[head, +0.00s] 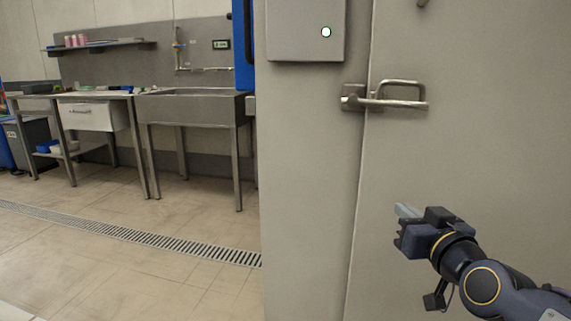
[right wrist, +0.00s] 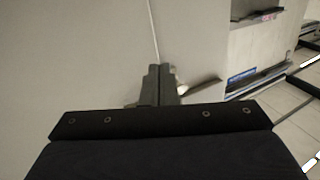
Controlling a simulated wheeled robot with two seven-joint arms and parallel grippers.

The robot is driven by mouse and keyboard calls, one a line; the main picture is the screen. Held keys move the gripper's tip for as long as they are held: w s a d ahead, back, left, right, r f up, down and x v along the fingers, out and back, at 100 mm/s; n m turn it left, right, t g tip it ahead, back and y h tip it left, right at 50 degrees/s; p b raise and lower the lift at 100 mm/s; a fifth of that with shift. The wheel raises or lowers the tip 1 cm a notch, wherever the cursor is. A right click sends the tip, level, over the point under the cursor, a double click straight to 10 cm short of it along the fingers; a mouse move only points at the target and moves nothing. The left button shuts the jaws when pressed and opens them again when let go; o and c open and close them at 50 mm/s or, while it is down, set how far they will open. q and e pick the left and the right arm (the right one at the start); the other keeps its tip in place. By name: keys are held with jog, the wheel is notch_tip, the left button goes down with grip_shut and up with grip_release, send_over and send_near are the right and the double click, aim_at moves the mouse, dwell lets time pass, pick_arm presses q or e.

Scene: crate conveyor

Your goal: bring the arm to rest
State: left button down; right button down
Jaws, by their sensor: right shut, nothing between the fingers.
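My right gripper (head: 402,212) is in front of the grey door panel (head: 470,150) at the lower right of the head view. Its fingers point left and away from me, below the metal door handle (head: 400,103). In the right wrist view the two fingers (right wrist: 159,75) are together, shut and empty. A shiny metal piece shows just right of the fingers there; I cannot tell what it belongs to. My left gripper is in neither view.
A grey box (head: 306,30) is fixed on the wall left of the door. A steel sink (head: 190,105) and a work table (head: 95,97) stand at the back left. A floor drain grate (head: 150,236) crosses the open tiled floor.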

jog(key=s+a+f+m+g+y+p, duration=0.15)
jog(key=s+f+g, duration=1.05)
jog(key=s+f, duration=1.25)
notch_tip(320, 180, up, 39)
jog(key=s+p, duration=0.1)
jog(key=p, duration=3.6)
jog(key=shift+a+r+m, duration=0.15)
jog(key=shift+a+m, duration=0.2)
jog(key=shift+a, duration=0.05)
